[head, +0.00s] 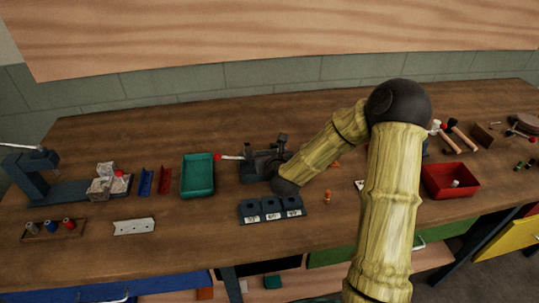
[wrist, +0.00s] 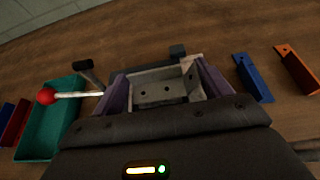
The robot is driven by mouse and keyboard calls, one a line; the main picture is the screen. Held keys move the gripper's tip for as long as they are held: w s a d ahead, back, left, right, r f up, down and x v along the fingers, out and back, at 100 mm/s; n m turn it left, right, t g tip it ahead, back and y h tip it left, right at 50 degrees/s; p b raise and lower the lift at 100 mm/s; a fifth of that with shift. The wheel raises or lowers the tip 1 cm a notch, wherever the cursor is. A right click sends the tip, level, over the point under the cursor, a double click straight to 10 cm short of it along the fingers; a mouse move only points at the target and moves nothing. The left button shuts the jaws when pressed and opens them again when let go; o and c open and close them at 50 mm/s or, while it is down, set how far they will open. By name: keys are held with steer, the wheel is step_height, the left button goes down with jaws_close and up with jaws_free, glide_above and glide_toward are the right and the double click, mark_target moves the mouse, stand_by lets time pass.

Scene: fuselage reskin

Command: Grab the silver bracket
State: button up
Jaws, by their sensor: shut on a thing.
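The silver bracket (wrist: 156,88), a pale grey angled piece with small holes, shows in the wrist view between the two purple fingers of my gripper (wrist: 163,80). My gripper is shut on it, with one finger at each side. The bracket is at the dark vise (head: 262,165), which has a red-knobbed lever (wrist: 72,96). Whether the bracket still touches the vise cannot be told. In the head view my arm's dark end is at the vise, and the fingers and bracket are not clearly visible.
A green tray (head: 198,177) stands left of the vise. Dark labelled blocks (head: 270,209) sit in front of it. A flat silver plate (head: 134,227) lies at the left front. A red bin (head: 450,181) is at the right. Bare tabletop lies between the plate and the blocks.

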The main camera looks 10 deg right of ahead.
steer(key=s, duration=0.3)
steer(key=shift+f+b, duration=0.15)
steer(key=shift+b, duration=0.15)
step_height(320, 180, up, 14)
steer(key=p, duration=0.2)
